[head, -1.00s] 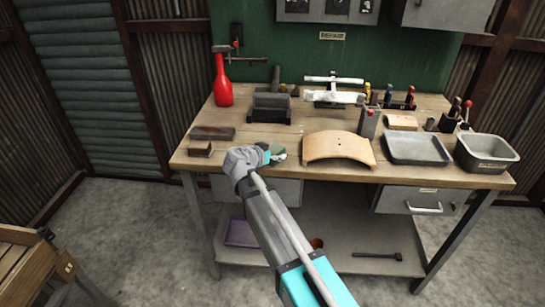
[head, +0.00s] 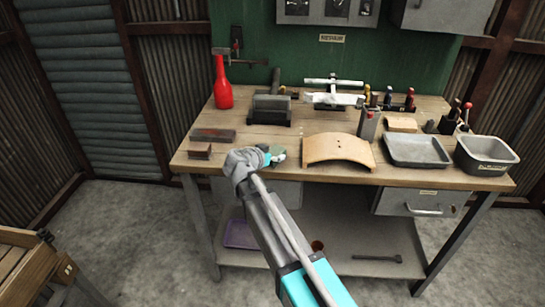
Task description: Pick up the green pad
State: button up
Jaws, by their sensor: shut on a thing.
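The green pad (head: 276,149) shows as a small dark green patch near the front of the wooden workbench (head: 240,170), left of the curved wooden piece. My gripper (head: 273,157) is at the pad, partly hidden behind my own wrist. It is shut on the green pad. Most of the fingers are hidden, and I cannot tell whether the pad still touches the bench top.
A curved wooden piece (head: 338,150) is close on the right, with a grey tray (head: 417,150) and a grey bin (head: 487,156) beyond. A vise (head: 270,110) stands behind.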

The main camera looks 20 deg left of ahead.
aim_at(274, 151)
jog(key=shift+c, duration=0.6)
jog(key=shift+r, duration=0.15)
notch_tip(274, 151, up, 3)
jog(key=p, duration=0.3)
jog(key=s+r+p, duration=0.3)
jog(key=r+p, duration=0.1)
jog(key=s+d+r+p, duration=0.1)
jog(key=s+r+p, duration=0.1)
jog(key=p, duration=0.1)
jog(key=shift+s+d+r, duration=0.1)
jog(key=shift+s+r, duration=0.2)
jog(key=shift+s, duration=0.05)
jog(key=s+r+p, duration=0.1)
jog(key=s, duration=0.1)
jog(key=s+d+r+p, duration=0.1)
jog(key=s, duration=0.2)
jog(key=s+r+p, duration=0.1)
jog(key=s, duration=0.2)
jog(key=shift+d, duration=0.2)
